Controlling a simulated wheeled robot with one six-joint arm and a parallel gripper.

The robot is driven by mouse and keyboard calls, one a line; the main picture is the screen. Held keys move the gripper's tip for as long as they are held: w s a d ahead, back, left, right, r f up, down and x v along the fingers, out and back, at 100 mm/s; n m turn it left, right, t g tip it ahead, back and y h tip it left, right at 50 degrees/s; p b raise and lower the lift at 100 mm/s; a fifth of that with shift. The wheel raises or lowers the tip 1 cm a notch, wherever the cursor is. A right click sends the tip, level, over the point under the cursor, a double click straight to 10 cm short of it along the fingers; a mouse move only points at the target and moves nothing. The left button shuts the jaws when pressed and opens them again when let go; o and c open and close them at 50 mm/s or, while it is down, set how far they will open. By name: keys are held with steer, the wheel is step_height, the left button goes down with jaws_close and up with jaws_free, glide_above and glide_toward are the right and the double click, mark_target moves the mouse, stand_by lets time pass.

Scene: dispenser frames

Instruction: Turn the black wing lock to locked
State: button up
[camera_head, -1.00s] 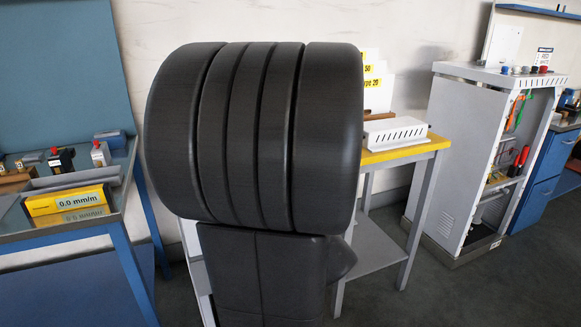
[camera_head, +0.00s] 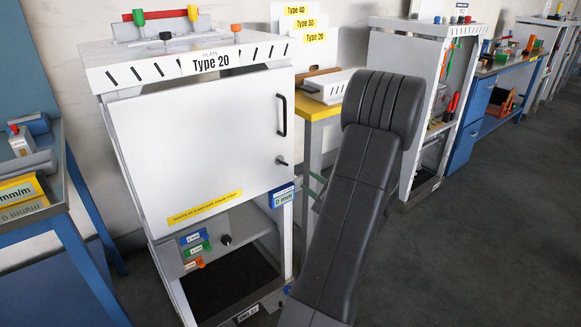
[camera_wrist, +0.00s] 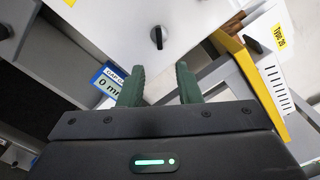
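The black wing lock (camera_head: 282,162) is on the right side of the white cabinet door (camera_head: 205,145), below the black bar handle (camera_head: 282,115). In the wrist view the wing lock (camera_wrist: 157,38) lies beyond my fingertips, with its wing running nearly up and down in the picture. My gripper (camera_wrist: 160,78) is open, with two green fingers apart and nothing between them. The fingers do not touch the lock. In the head view my arm hides most of the gripper.
A round black knob (camera_head: 225,240) sits on the panel below the door, beside coloured labels. The Type 20 cabinet's top (camera_head: 190,62) carries coloured knobs. A yellow-edged table (camera_head: 318,108) stands behind my arm. Grey floor (camera_head: 470,240) is clear at right.

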mark_target(284, 164)
steer(key=x, duration=1.3)
steer(key=shift+a, duration=0.1)
steer(key=shift+s, duration=0.1)
steer(key=shift+c, duration=0.2)
jaws_close()
